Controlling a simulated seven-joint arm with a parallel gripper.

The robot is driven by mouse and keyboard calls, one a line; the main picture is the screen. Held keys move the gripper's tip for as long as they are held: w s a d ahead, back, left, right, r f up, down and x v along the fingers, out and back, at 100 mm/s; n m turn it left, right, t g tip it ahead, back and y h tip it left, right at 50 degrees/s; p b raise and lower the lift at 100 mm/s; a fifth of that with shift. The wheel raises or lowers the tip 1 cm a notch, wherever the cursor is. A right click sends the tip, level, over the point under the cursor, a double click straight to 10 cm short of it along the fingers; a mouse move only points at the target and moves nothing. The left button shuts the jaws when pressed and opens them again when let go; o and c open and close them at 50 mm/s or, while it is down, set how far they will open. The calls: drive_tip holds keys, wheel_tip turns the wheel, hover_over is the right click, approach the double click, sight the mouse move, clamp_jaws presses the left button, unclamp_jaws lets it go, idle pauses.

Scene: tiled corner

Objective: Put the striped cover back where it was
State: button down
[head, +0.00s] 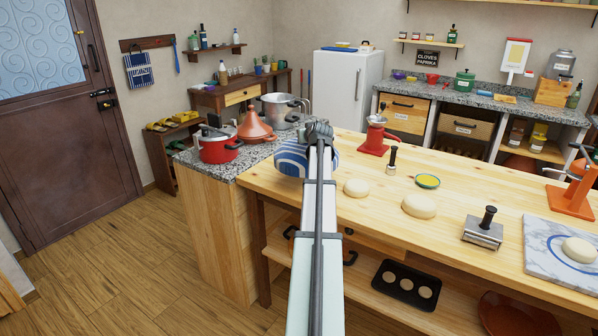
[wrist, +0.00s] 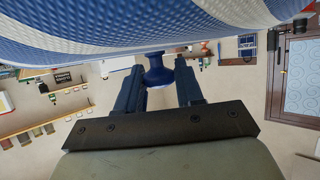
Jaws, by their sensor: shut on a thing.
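The striped cover (head: 291,158) is blue and white; in the head view it shows on both sides of my arm, at the left end of the wooden counter, its middle hidden. In the wrist view the cover (wrist: 150,25) fills the top of the picture. Its blue knob (wrist: 158,72) sits between the two fingers of my gripper (wrist: 159,84), which is shut on it. In the head view my arm hides the fingers. I cannot tell whether the cover touches the counter.
A red pressure cooker (head: 217,146), a terracotta tagine (head: 255,126) and a steel pot (head: 281,109) stand on the granite top to the left. A red grinder (head: 376,136), dough balls (head: 419,206), a stamp (head: 392,160) and a small bowl (head: 428,181) stand to the right.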

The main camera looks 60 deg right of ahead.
sight(306, 148)
drive_tip(key=w, duration=0.2)
drive_tip(key=w+d, duration=0.1)
drive_tip(key=w, duration=0.2)
drive_tip(key=shift+w+d+r, duration=0.2)
drive_tip(key=shift+w+d, duration=0.15)
drive_tip(key=shift+d, duration=0.05)
drive_tip(key=d, duration=0.1)
drive_tip(key=w+d, duration=0.1)
drive_tip(key=d, duration=0.1)
drive_tip(key=shift+w+d+r, duration=0.25)
drive_tip(key=shift+w+r, duration=0.05)
drive_tip(key=shift+r, duration=0.1)
drive_tip(key=shift+d+r, duration=0.1)
drive_tip(key=shift+d, duration=0.3)
wheel_tip(306, 148, down, 10)
drive_tip(key=c, duration=0.7)
unclamp_jaws()
drive_tip(key=shift+r, duration=0.1)
drive_tip(key=v, duration=1.2)
drive_tip(key=shift+a, duration=0.1)
